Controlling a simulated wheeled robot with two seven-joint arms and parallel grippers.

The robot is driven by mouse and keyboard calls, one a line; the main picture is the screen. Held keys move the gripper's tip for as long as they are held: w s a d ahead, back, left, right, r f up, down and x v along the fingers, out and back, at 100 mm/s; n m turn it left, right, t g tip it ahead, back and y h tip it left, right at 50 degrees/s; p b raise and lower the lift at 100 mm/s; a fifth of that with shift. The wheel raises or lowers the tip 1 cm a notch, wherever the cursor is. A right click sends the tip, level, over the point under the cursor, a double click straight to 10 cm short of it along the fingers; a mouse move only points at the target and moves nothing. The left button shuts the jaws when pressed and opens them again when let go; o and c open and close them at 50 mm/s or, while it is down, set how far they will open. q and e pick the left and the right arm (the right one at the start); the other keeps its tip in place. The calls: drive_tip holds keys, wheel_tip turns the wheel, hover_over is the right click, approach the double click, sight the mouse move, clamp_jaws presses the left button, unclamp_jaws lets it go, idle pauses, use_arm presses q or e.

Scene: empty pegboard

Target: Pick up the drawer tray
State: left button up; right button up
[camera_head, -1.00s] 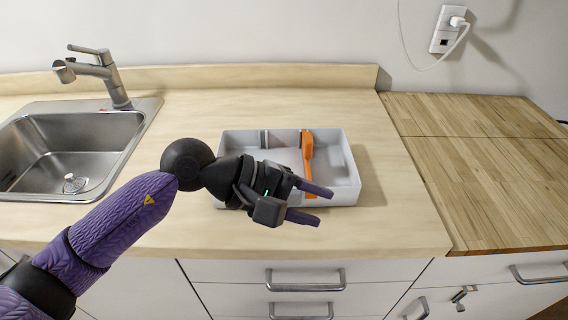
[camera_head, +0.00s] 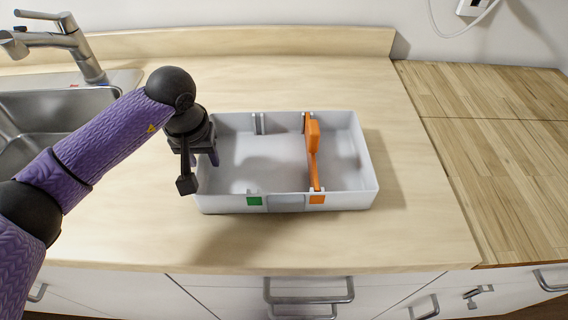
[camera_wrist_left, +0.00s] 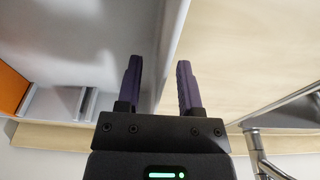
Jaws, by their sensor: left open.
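The drawer tray (camera_head: 350,201) is a white, open, shallow box on the wooden counter. It has an orange divider (camera_head: 313,158) across its inside, and green and orange tags on the front wall. My left gripper (camera_head: 206,160) points down at the tray's left wall. In the left wrist view, the open fingers (camera_wrist_left: 158,90) lie either side of the tray wall (camera_wrist_left: 172,45); contact cannot be told. In the head view one purple fingertip shows just inside the wall, and the gripper hides part of the rim. My right gripper is out of view.
A sink (camera_head: 60,105) with a faucet (camera_head: 72,42) lies to the left, partly behind my left arm. A low backsplash runs behind the tray. Counter to the tray's right is clear, with a butcher-block surface (camera_head: 490,130) beyond. Drawer handles stick out below the front edge.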

use_arm(q)
clamp_jaws()
idle(1.4)
